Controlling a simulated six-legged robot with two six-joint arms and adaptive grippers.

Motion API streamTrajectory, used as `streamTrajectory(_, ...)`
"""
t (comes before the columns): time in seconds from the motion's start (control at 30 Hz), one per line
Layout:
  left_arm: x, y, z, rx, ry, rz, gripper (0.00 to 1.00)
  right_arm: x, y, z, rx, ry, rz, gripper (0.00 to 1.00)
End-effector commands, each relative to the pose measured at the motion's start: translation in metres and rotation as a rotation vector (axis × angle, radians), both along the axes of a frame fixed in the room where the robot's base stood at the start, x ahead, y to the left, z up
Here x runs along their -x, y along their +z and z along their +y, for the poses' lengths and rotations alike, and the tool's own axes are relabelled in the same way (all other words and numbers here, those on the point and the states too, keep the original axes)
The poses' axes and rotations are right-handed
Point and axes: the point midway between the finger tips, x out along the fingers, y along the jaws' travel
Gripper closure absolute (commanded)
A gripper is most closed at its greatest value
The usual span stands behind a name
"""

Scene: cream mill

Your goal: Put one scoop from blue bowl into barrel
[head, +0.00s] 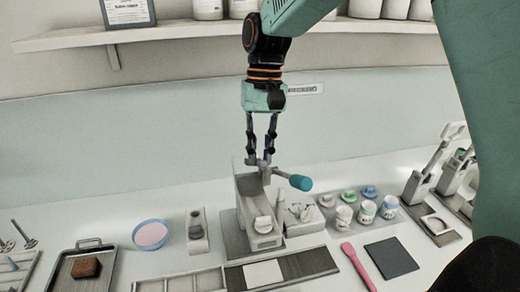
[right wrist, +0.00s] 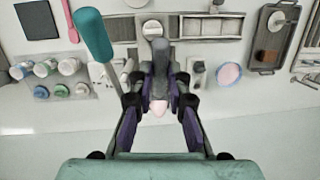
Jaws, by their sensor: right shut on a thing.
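My right gripper (head: 262,162) hangs from above, shut on a scoop with a teal handle (head: 298,182). The handle points right in the head view and up-left in the right wrist view (right wrist: 94,36). A pale pink lump (right wrist: 158,109) shows between the fingers in the wrist view, seemingly the scoop's load. The gripper is above a grey machine (head: 247,200). The blue bowl (head: 151,234) with pink contents stands left of it. A grey upright vessel (head: 196,224) on a white base stands between them. I cannot tell which part is the barrel. My left gripper is not in view.
Jars (head: 343,216) with coloured lids behind them stand right of the machine. A dark mat (head: 391,257) and a pink spatula (head: 358,266) lie at front right. A tray (head: 84,266) with a brown block is at front left. A shelf (head: 130,36) runs along the wall.

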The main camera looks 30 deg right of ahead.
Motion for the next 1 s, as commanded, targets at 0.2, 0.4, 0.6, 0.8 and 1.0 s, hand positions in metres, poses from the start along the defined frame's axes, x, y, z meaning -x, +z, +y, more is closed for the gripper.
streamTrajectory(0.2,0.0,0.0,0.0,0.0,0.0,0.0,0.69,0.0002,-0.0002,0.0,0.0,0.0,0.001,1.0)
streamTrajectory(0.4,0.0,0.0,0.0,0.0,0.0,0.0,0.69,0.0003,-0.0002,0.0,0.0,0.0,0.001,1.0)
streamTrajectory(0.6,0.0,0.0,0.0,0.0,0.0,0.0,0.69,0.0016,0.0,0.0004,0.0,0.0,0.0,1.0)
streamTrajectory(0.8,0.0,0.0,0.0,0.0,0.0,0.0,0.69,0.006,-0.0001,0.0014,0.0,0.0,0.001,1.0)
streamTrajectory(1.0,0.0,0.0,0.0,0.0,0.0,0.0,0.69,0.0069,-0.0007,0.0016,0.0,0.001,0.004,1.0)
